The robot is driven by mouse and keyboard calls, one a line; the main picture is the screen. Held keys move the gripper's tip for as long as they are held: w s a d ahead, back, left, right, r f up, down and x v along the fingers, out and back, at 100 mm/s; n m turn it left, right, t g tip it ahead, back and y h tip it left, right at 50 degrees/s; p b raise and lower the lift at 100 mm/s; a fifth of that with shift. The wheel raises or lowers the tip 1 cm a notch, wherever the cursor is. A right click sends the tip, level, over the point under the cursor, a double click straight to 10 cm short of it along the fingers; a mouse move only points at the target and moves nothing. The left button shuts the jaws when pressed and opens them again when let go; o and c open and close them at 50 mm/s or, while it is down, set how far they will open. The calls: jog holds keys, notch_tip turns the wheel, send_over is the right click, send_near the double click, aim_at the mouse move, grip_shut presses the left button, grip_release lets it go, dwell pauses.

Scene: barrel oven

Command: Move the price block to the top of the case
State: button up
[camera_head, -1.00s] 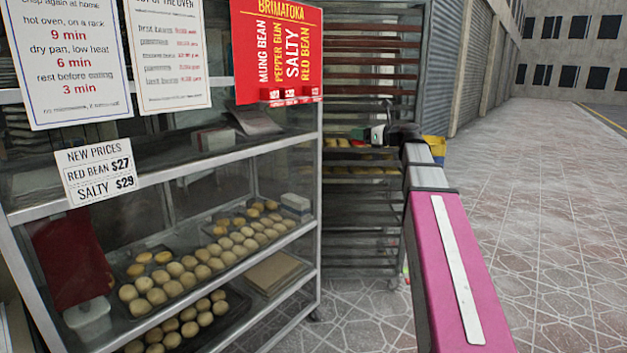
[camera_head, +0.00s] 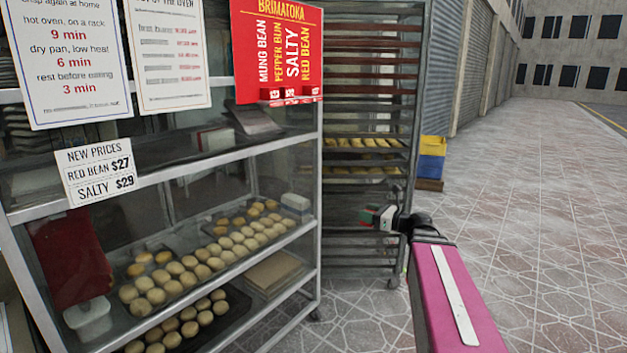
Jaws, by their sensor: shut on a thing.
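The case (camera_head: 222,158) is a metal-framed glass cabinet filling the left half, with buns on trays on its shelves. Its top edge is not clearly visible behind the signs. My gripper (camera_head: 375,216) is to the right of the case, low in front of the dark rack. The gripper and the thing are apart from the case in the picture.
A red sign (camera_head: 277,50) with small red price tags hangs at the case's upper right corner. White notices and a price card (camera_head: 98,172) hang on its front. A bun rack (camera_head: 370,60) and stacked crates (camera_head: 432,160) stand behind. Pavement on the right is clear.

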jog(key=s+f, duration=0.5)
jog(key=f, duration=0.1)
jog(key=shift+s+f, duration=0.15)
jog(key=shift+f, duration=0.05)
